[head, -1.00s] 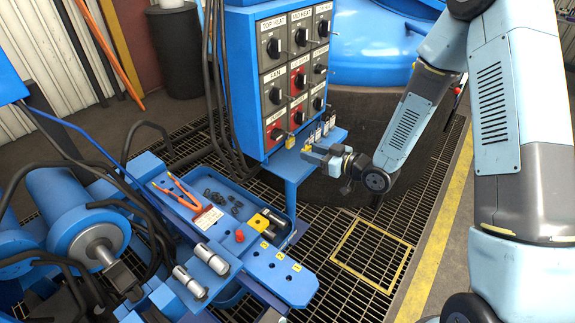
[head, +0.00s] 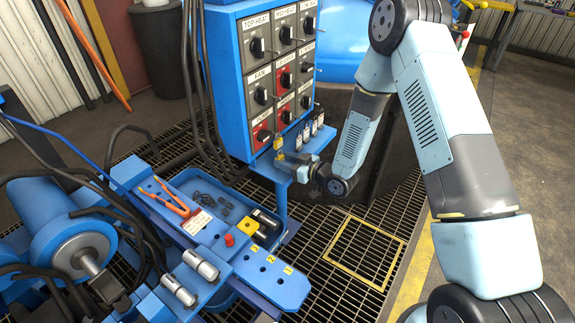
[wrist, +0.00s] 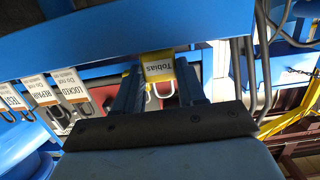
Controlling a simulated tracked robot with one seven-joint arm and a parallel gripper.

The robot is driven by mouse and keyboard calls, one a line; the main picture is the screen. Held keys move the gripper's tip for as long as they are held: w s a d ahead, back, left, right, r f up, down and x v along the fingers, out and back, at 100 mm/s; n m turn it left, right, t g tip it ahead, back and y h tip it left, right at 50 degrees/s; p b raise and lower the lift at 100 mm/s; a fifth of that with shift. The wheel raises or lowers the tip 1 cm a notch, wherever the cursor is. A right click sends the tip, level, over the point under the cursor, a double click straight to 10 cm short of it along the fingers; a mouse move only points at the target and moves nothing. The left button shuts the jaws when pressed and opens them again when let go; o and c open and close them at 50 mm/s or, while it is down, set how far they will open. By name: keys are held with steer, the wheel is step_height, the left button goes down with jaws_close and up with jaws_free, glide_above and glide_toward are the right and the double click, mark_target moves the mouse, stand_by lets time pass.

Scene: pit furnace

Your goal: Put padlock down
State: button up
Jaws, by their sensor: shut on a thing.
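A yellow padlock with a pale label reading "Tobias" (wrist: 158,67) is between the fingertips of my gripper (wrist: 160,85) in the wrist view. The label is upside down in that picture, and silver shackle metal shows below it. In the head view my gripper (head: 285,160) reaches in from the right to the small blue shelf (head: 268,169) under the control cabinet. A small yellow piece at the fingertips there looks like the padlock (head: 278,143). My gripper is shut on the padlock. I cannot tell whether the padlock touches the shelf.
Several tagged locks (head: 306,131) stand in a row beside it at the shelf's back; their tags (wrist: 70,87) show at left in the wrist view. The blue cabinet with dials (head: 262,70) rises behind. A blue tray (head: 188,179) with pliers and small parts lies at lower left.

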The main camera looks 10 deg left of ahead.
steer(key=shift+s+a+f, duration=0.15)
steer(key=shift+a+f, duration=0.1)
steer(key=shift+f, duration=0.35)
steer(key=o, duration=1.1)
steer(key=shift+f, duration=0.1)
steer(key=v, duration=1.2)
steer(key=shift+d, duration=0.1)
